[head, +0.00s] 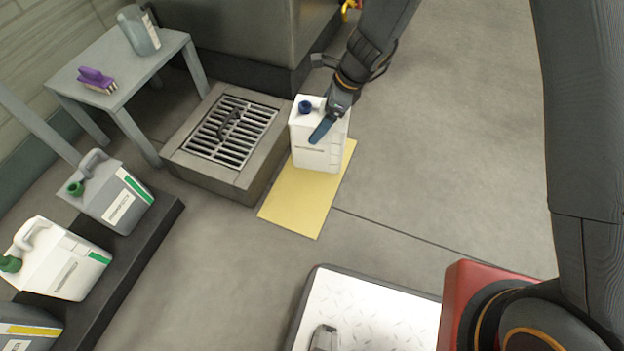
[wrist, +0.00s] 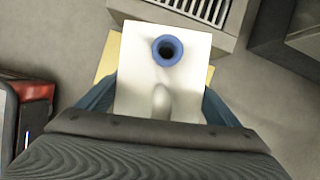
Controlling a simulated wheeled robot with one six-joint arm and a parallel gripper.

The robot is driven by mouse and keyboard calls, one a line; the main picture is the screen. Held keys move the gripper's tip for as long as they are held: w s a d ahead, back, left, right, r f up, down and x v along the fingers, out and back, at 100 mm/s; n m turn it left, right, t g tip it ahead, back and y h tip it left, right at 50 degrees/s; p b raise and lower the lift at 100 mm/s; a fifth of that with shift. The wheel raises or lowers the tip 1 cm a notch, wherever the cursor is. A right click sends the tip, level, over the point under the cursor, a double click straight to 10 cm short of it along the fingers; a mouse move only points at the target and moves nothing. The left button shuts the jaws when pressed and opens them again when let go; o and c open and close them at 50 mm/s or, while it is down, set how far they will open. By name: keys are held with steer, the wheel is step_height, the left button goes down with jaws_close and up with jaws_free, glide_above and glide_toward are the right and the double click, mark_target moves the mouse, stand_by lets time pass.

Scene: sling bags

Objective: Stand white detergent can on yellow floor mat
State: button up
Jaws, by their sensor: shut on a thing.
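The white detergent can (head: 318,150) with a blue cap is upright over the far part of the yellow floor mat (head: 300,204). I cannot tell whether its base touches the mat. My gripper (head: 328,122) is shut on the can near its top, with one blue finger across the near side. In the wrist view the can's white top (wrist: 140,72) and blue cap lie between my two fingers (wrist: 160,100). Yellow mat edges (wrist: 106,64) show on both sides of the can there. The can hides the mat's far part.
A drain grate in a raised stone curb (head: 232,130) stands just left of the can. Several other cans stand on a dark platform (head: 150,225) at left. Floor to the right is clear.

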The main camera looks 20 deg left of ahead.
steer(key=shift+s+a+f+m+t+b, duration=0.2)
steer(key=shift+a+f+m+t+b, duration=0.05)
steer(key=shift+a+f+m, duration=0.3)
steer(key=shift+s+a+f+m+t+b, duration=0.15)
steer(key=shift+a+f+m+t+b, duration=0.1)
steer(key=shift+a+f+m, duration=0.25)
step_height(320, 180, down, 10)
steer(key=b, duration=0.6)
steer(key=shift+a+r+b, duration=0.15)
steer(key=shift+b, duration=0.15)
steer(key=o, duration=1.5)
steer(key=shift+o, duration=0.2)
